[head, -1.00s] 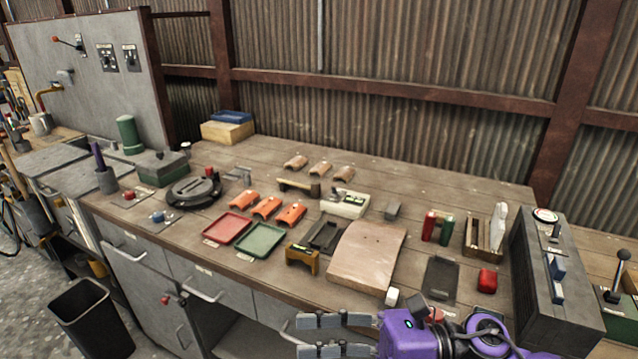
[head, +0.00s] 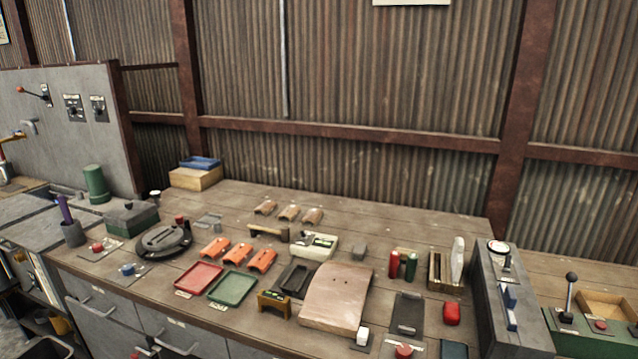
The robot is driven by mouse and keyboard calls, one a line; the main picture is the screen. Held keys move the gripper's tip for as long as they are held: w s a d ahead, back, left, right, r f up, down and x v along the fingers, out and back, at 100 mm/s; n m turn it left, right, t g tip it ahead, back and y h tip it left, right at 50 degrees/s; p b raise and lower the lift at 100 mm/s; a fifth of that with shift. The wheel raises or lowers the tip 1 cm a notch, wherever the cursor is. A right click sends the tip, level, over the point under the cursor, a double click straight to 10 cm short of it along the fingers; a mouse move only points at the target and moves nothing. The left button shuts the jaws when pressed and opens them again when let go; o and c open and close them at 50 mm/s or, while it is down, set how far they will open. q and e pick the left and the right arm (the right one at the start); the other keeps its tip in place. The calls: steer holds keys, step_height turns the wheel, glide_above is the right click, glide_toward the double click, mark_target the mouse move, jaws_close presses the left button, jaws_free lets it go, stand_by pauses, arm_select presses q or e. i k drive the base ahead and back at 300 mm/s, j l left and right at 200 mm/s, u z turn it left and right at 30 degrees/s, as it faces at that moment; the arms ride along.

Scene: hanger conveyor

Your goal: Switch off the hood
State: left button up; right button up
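No part is plainly marked as the hood, and the labels are too small to read. A grey upright panel (head: 62,130) at the left carries a red-tipped lever (head: 34,94) and two dark switches, one in the middle (head: 73,107) and one at the right (head: 98,108). A grey box (head: 500,285) at the right of the bench has a round white-topped part (head: 498,247) and blue-grey rocker-like parts (head: 509,306). Which positions these controls are in cannot be told. Neither of my grippers is in view.
The wooden bench (head: 350,215) holds a red tray (head: 198,278), a green tray (head: 232,288), orange curved pieces (head: 238,254) and a tan curved board (head: 338,298). A green box with a black-knobbed lever (head: 570,292) stands far right. The bench's back strip is mostly clear.

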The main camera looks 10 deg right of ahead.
mark_target(508, 265)
steer(key=z, duration=1.3)
